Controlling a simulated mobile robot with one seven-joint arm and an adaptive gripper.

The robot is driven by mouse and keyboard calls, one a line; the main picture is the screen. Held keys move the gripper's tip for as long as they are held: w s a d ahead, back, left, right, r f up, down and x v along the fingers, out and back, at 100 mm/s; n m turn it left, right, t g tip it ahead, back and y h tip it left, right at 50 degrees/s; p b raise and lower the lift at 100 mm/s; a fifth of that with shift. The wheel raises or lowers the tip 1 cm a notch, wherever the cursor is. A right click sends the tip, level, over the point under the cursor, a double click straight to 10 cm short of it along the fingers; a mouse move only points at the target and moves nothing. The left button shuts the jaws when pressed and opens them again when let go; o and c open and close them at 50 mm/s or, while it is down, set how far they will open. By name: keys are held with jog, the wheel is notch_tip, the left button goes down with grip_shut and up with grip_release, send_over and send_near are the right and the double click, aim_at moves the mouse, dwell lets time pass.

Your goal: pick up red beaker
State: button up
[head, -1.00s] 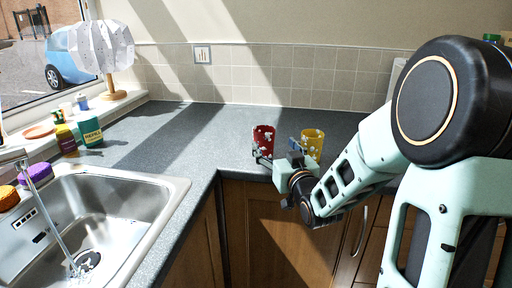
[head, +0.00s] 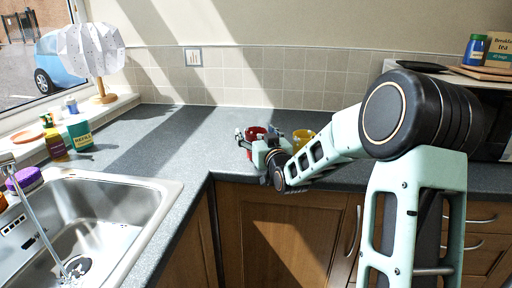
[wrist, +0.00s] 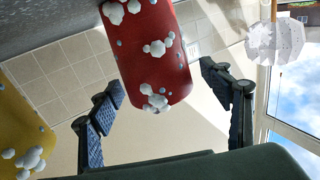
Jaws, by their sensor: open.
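The red beaker (head: 256,132) stands on the grey worktop near its front edge, partly hidden behind my gripper (head: 248,138) in the head view. In the wrist view the red beaker (wrist: 153,50), with white and blue spots, fills the upper middle. My gripper (wrist: 165,110) is open, with one dark finger on each side of the beaker's near end. Gaps show between the beaker and both fingers. A yellow beaker (head: 303,136) stands just right of the red one; it also shows at the left edge of the wrist view (wrist: 22,125).
A sink (head: 105,215) with a running tap is at the left. Bottles and a green tub (head: 79,133) stand behind it, near a lamp (head: 92,50) on the sill. The worktop left of the red beaker is clear. A microwave (head: 490,120) is at the right.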

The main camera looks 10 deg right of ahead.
jog(key=shift+c, duration=0.4)
jog(key=c, duration=1.2)
jog(key=shift+r, duration=0.1)
